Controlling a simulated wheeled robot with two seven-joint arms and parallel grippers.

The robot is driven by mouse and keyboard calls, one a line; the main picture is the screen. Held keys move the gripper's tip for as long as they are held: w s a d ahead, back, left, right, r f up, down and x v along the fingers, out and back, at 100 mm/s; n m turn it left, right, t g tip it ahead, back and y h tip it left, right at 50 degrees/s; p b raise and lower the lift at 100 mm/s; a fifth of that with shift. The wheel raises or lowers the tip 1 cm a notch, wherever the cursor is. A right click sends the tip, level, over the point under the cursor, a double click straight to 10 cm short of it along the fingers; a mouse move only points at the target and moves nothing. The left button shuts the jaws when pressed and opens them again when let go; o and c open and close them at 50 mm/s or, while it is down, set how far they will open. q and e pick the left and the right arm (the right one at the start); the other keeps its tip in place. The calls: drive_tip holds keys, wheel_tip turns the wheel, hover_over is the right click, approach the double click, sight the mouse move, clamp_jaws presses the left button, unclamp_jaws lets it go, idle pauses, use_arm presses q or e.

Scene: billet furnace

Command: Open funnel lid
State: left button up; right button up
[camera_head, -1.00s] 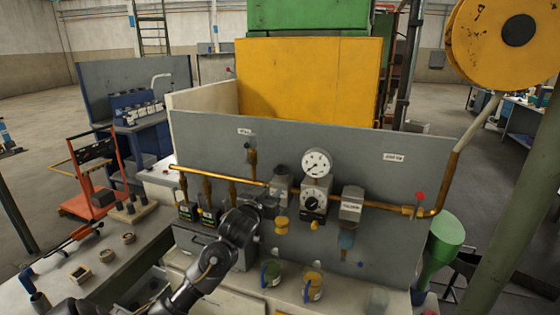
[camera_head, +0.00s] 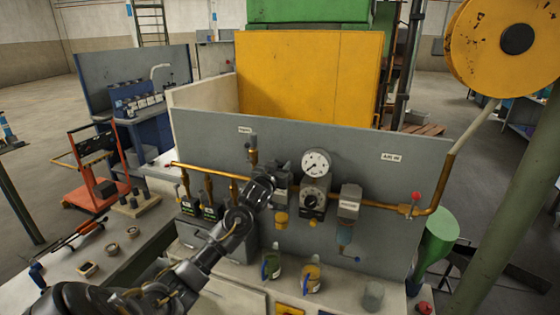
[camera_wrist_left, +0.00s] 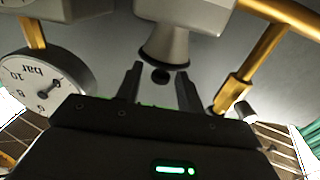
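No part is clearly marked as the funnel lid. A green funnel-shaped vessel (camera_head: 440,232) stands at the right end of the panel.
A brass pipe (camera_head: 385,206) runs along the grey panel (camera_head: 215,140). A round pressure gauge (camera_head: 316,163) and a labelled unit (camera_head: 348,207) sit right of the gripper. Jars (camera_head: 311,278) stand on the bench below. My right gripper is out of view.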

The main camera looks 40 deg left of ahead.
use_arm(q)
drive_tip(key=shift+w+a, duration=0.15)
drive_tip(key=shift+w, duration=0.25)
clamp_jaws()
